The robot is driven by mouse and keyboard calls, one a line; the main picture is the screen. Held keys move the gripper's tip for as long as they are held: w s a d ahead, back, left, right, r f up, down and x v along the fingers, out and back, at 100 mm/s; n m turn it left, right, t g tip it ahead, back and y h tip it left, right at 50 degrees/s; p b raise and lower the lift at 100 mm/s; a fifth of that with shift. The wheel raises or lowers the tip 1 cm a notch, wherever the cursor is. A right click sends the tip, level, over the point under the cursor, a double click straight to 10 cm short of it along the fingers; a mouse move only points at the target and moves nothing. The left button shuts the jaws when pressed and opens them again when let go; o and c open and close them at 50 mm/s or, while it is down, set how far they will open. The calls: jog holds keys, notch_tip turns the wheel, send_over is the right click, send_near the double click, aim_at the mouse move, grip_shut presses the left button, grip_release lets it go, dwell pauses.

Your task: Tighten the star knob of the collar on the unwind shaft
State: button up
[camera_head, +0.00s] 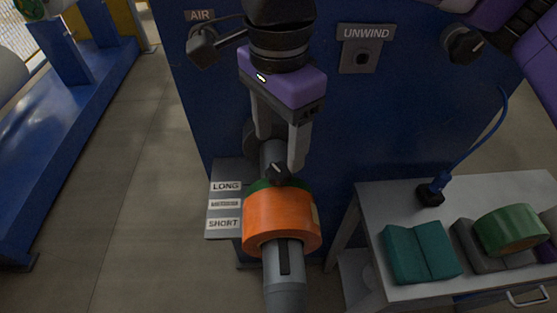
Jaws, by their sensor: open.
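My gripper (281,154) points down from the top centre, its two grey fingers apart. A black star knob (277,173) shows just below and between the fingertips, on top of the shaft. The collar itself is mostly hidden behind the fingers, knob and roll. The grey unwind shaft (286,290) runs from the blue cabinet towards me and carries an orange roll (280,222) with a green part at its back edge. From this view I cannot tell whether the fingers touch the knob.
The blue cabinet (400,110) stands behind, with an UNWIND plate (366,47) and an AIR lever (202,45). A LONG/SHORT label plate (224,204) is left of the roll. At right, a white table (480,190) holds teal blocks (420,252) and a green roll (511,230).

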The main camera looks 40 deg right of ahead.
aim_at(279, 171)
notch_tip(279, 171, down, 6)
jog(key=shift+r+p, duration=0.1)
jog(key=shift+p, duration=0.3)
jog(key=shift+c, duration=0.2)
grip_shut()
